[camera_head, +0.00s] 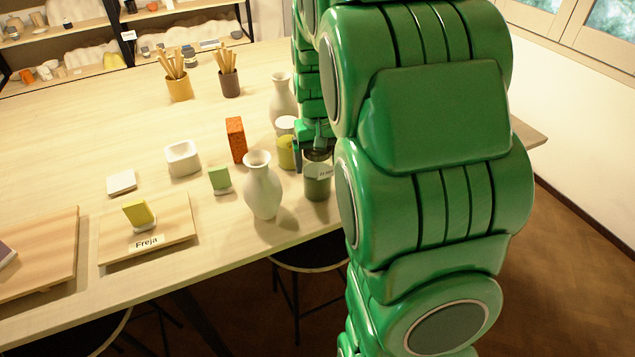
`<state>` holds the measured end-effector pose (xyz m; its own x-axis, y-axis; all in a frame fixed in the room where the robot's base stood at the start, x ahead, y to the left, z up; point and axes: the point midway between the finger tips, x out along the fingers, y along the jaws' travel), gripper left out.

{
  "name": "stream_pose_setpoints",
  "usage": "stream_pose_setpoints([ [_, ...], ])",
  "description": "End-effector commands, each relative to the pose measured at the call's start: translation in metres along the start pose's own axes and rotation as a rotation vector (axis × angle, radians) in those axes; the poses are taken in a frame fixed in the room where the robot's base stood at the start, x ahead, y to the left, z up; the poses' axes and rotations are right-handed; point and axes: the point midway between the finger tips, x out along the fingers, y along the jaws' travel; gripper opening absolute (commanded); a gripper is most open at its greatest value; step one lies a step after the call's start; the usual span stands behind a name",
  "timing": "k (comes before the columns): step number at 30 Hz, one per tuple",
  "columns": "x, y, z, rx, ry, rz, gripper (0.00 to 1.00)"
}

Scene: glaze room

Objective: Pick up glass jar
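A glass jar with dark green contents and a white label (317,186) stands upright near the table's front edge. Behind it and to the left stands another jar, with yellow-green contents and a pale top (287,154). My gripper (317,154) points down at the top of the dark green jar. It is small and partly hidden by my green arm. I cannot tell whether its fingers touch the jar or how far apart they are.
A white vase (262,188) stands close left of the dark green jar, and another vase (282,98) behind. An orange block (236,140), a green tile (220,180) and a white bowl (183,159) are further left. A board labelled Freja (175,236) holds a yellow tile.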

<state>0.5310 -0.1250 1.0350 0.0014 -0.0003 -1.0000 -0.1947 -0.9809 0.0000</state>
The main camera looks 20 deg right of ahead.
Motion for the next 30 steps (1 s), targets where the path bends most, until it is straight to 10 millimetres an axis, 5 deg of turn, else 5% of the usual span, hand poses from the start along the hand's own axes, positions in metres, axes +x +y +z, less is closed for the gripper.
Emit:
stream_pose_setpoints([
  [2,0.0,0.0,0.0,0.0,0.0,0.0,0.72],
  [16,0.0,0.0,0.0,0.0,-0.001,0.0,0.0],
  [30,-0.013,0.0,0.001,0.0,-0.001,0.0,0.0],
])
